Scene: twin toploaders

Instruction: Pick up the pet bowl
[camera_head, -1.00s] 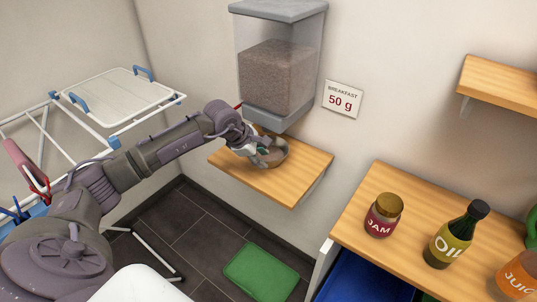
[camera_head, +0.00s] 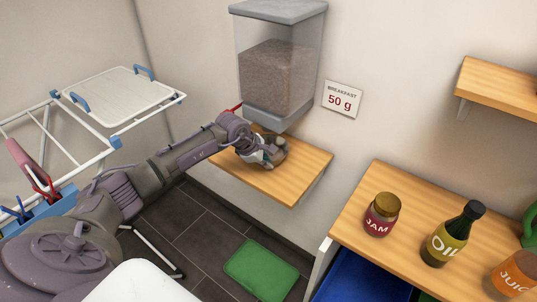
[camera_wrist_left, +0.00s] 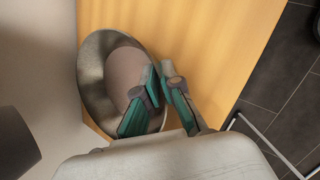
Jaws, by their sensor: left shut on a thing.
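The pet bowl (camera_head: 283,147) is a round metallic bowl at the small wooden wall shelf, below the food dispenser, mostly hidden by my left gripper in the head view. In the left wrist view the bowl (camera_wrist_left: 92,75) shows brown food inside. My left gripper (camera_head: 264,152) is shut on the bowl's near wall; in the left wrist view its teal fingers (camera_wrist_left: 160,92) have one inside the rim and one outside. I cannot tell whether the bowl's base touches the shelf. The right gripper is not in view.
The dispenser (camera_head: 277,75) hangs close above the bowl. The shelf (camera_head: 292,187) is bare in front. A drying rack (camera_head: 110,95) stands left. A counter (camera_head: 410,195) at right holds a jam jar (camera_head: 382,214), an oil bottle (camera_head: 452,235) and a juice bottle (camera_head: 512,275). A green mat (camera_head: 262,270) lies below.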

